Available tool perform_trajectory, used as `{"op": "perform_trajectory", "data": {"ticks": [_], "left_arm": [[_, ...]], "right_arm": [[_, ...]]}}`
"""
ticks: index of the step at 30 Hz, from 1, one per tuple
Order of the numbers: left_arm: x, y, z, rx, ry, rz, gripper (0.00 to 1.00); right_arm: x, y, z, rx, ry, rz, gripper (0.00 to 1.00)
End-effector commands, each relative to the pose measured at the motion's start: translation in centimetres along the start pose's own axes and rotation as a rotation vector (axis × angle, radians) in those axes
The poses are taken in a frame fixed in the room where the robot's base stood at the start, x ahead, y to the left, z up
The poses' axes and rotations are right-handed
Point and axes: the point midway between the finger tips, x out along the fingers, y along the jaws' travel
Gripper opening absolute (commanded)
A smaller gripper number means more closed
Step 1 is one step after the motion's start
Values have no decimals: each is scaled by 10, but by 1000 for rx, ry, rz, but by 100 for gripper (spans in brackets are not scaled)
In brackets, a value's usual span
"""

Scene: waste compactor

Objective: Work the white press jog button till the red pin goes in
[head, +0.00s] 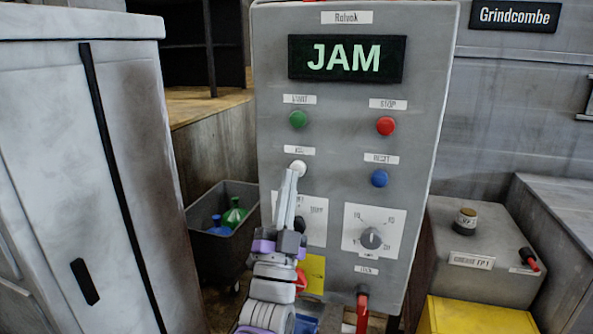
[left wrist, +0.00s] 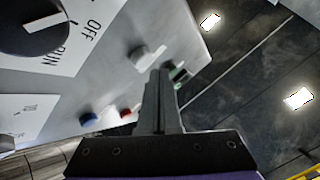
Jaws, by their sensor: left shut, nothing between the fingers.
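The white press jog button (head: 299,166) sits on the grey control panel (head: 340,195), under a small label and below the green button. It also shows in the left wrist view (left wrist: 142,55). My left gripper (head: 291,174) is shut and empty, its fingertips pointing up just below the white button. In the left wrist view the fingers (left wrist: 160,78) end close to the button; I cannot tell whether they touch it. A red handle (head: 362,308) hangs at the panel's lower edge, and another red part (head: 530,260) is on the grey box at right; which is the pin is unclear. My right gripper is not in view.
The display (head: 347,59) reads JAM. Green (head: 298,119), red (head: 385,125) and blue (head: 379,178) buttons and a rotary knob (head: 371,238) are nearby. A grey cabinet (head: 75,180) stands left; a dark bin (head: 218,250) holds bottles.

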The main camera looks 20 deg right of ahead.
Motion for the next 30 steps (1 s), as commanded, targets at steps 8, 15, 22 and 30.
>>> {"op": "perform_trajectory", "data": {"ticks": [8, 15, 22, 30], "left_arm": [[5, 3, 3, 0, 0, 0, 0], [6, 4, 4, 0, 0, 0, 0], [6, 5, 5, 0, 0, 0, 0], [8, 6, 6, 0, 0, 0, 0]], "right_arm": [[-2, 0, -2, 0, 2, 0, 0], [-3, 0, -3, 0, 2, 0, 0], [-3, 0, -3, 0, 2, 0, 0], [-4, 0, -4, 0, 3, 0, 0]]}}
